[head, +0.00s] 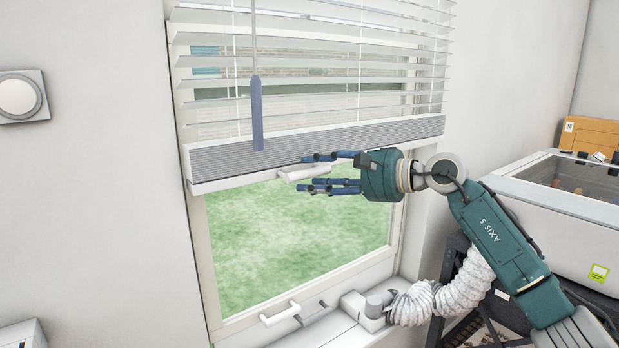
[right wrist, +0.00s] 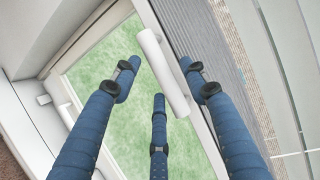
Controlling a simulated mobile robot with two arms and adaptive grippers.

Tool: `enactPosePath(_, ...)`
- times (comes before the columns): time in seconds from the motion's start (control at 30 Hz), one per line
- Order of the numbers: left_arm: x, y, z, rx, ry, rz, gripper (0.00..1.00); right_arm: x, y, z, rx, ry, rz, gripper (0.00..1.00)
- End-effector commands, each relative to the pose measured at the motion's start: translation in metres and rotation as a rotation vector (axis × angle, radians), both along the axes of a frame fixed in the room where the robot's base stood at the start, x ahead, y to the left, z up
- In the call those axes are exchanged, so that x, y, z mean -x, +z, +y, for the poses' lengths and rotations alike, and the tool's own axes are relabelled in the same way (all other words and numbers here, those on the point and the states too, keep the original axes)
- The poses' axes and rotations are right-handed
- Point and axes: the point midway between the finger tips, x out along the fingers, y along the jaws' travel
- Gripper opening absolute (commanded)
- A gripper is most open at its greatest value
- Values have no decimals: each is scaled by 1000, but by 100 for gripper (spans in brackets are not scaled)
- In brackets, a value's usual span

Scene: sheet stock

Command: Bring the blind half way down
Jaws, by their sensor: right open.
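The white slatted blind (head: 310,95) hangs over the upper part of the window; its grey stacked lower band (head: 390,134) is slightly tilted in the picture. A white bar handle (head: 291,174) sticks out below the bottom rail, partly behind my fingers. My right gripper (head: 328,172) is open, its blue fingers pointing left at this handle. In the right wrist view the handle (right wrist: 163,68) lies between the spread fingers of the gripper (right wrist: 160,90), near their tips; I cannot tell whether they touch it. A blue wand grip (head: 257,112) hangs in front of the blind. My left gripper is out of view.
Below the blind the glass (head: 300,235) is bare, showing green outside. A white window handle (head: 280,314) sits on the lower frame. A grey-white machine (head: 560,215) with an orange box (head: 590,135) stands at right. A round wall dial (head: 20,97) is at left.

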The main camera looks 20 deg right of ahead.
Motion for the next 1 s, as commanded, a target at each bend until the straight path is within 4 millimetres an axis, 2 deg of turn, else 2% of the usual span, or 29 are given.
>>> enactPosePath(0.3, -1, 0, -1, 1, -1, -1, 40, 49, 11, -47, 3, -4, 3, 44)
enactPosePath(0.5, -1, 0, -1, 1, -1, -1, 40, 68, 15, -64, 1, -1, 4, 44)
enactPosePath(1.0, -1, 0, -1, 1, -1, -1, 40, 74, 18, -68, 0, 1, 2, 44)
